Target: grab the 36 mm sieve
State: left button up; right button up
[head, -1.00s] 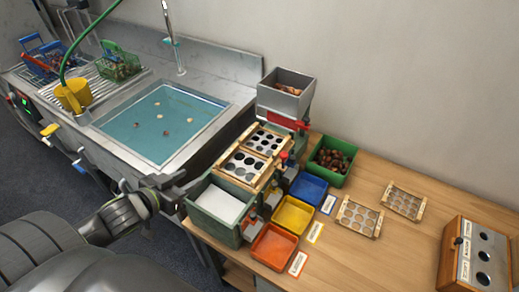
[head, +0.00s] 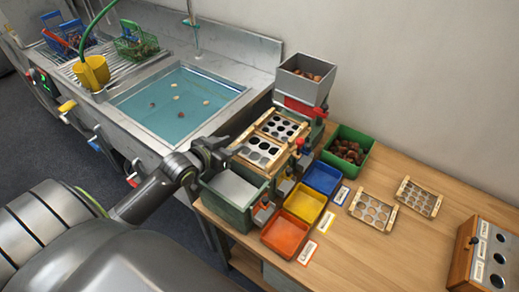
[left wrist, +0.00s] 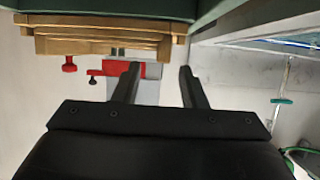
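Two wooden-framed sieves with dark round holes sit on the green grading machine: a front one (head: 259,152) and a back one (head: 281,127). Two more sieves, a left one (head: 373,210) and a right one (head: 419,197), lie flat on the table. No size marking is readable, so I cannot tell which is 36 mm. My left gripper (head: 212,153) is beside the front sieve's left end, above the machine's white-lined bin. In the left wrist view its fingers (left wrist: 157,85) are apart and empty, with wooden frame edges (left wrist: 100,38) beyond. My right gripper is out of view.
Orange (head: 285,235), yellow (head: 305,202) and blue (head: 322,178) trays stand before the machine. A grey hopper (head: 306,78) rises behind it. A green crate of chestnuts (head: 346,148) and a wooden gauge box (head: 484,255) are on the table. A water-filled sink (head: 178,105) lies left.

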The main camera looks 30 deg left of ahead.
aim_at(242, 137)
pick_arm(q)
jog(key=x, duration=0.4)
jog(key=shift+w+a+r+p, duration=0.1)
jog(key=shift+w+r+p, duration=0.05)
jog(key=shift+r+p, duration=0.2)
jog(key=shift+w+f, duration=0.3)
jog(key=shift+w, duration=0.15)
jog(key=shift+c, duration=0.5)
grip_shut()
